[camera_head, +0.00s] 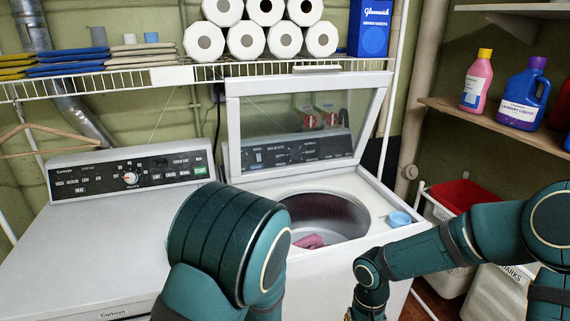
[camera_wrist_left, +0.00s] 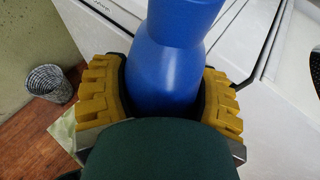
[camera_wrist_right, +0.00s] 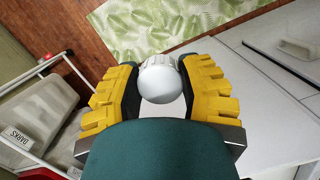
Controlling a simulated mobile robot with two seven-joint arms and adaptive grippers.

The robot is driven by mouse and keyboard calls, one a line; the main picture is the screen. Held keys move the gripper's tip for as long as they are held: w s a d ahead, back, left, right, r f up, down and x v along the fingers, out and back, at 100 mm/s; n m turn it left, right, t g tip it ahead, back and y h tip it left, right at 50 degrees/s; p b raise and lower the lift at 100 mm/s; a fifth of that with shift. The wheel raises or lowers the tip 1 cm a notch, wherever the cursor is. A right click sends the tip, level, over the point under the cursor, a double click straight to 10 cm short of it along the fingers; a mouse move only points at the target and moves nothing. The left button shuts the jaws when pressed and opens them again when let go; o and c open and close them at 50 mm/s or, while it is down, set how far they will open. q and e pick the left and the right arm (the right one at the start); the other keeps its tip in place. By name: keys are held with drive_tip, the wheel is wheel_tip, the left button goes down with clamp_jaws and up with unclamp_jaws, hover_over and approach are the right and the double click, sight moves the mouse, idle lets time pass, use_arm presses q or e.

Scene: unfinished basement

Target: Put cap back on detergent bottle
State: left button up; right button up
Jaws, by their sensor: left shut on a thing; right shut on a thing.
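In the left wrist view my left gripper (camera_wrist_left: 160,82) is shut around a plain blue bottle (camera_wrist_left: 175,55), apparently the detergent bottle; its top end is cut off by the frame edge. In the right wrist view my right gripper (camera_wrist_right: 160,80) is shut on a small white rounded cap (camera_wrist_right: 160,78) with a ridged rim. The bottle and cap are apart, each in its own gripper. In the head view my arms hide or crop out the bottle, the cap and nearly all of both grippers.
A dryer (camera_head: 90,240) is at left. A pink bottle (camera_head: 477,82) and blue jug (camera_head: 524,95) stand on the right shelf (camera_head: 470,111).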

use_arm(q)
drive_tip(key=shift+f, duration=0.1)
use_arm(e)
drive_tip(key=shift+f, duration=0.1)
idle(0.5)
use_arm(q)
drive_tip(key=w+d+f+m+t+h, duration=0.2)
drive_tip(key=d+m+t+h, duration=0.3)
drive_tip(key=d, duration=0.9)
drive_tip(key=m+h, duration=0.3)
drive_tip(key=shift+w, duration=0.15)
drive_tip(key=shift+f, duration=0.1)
use_arm(e)
drive_tip(key=w+a+r+m, duration=0.1)
drive_tip(key=w+a+r, duration=0.2)
drive_tip(key=a+r, duration=0.5)
drive_tip(key=w+a+r+m, duration=0.1)
drive_tip(key=w+a+r, duration=0.3)
drive_tip(key=a+r, duration=0.4)
drive_tip(key=a, duration=0.6)
drive_tip(key=shift+f, duration=0.1)
wheel_tip(320, 180, down, 4)
drive_tip(key=shift+r, duration=0.15)
